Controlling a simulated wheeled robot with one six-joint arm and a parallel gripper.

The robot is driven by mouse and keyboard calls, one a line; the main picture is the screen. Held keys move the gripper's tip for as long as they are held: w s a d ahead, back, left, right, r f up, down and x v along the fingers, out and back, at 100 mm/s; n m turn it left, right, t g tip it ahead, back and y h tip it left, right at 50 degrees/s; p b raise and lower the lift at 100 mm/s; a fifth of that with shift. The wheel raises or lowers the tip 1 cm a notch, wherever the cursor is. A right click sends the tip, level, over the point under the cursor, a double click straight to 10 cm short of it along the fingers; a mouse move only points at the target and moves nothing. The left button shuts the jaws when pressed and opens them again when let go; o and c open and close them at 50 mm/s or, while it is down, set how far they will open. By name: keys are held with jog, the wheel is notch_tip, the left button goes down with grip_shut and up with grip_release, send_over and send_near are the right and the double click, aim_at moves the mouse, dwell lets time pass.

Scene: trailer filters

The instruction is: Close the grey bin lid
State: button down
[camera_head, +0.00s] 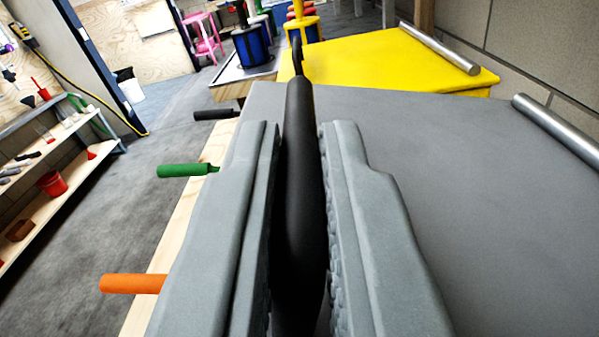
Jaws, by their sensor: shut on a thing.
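The grey bin lid (450,190) is a broad flat grey panel filling the right and lower right of the view. A metal cylinder (560,130) lies along its far right edge. My gripper (299,130) is at the lid's left side, its two grey fingers on either side of a black rounded bar (302,190). It is shut on this black bar, which runs away from me and ends in a thin hooked tip. Where the bar joins the lid is hidden by the fingers, and I cannot tell how far the lid stands open.
A yellow lid (385,70) with its own metal cylinder (440,48) lies beyond. Green (185,170), orange (132,284) and black (215,114) handles stick out left of a wooden edge. A shelf (50,150) stands far left, with open grey floor (130,190) between.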

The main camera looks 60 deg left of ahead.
dwell(0.3)
jog(key=c, duration=1.5)
grip_release()
notch_tip(320, 180, up, 10)
jog(key=shift+s+d, duration=0.1)
jog(key=shift+d, duration=0.05)
jog(key=shift+v, duration=9.9)
jog(key=shift+r, duration=0.1)
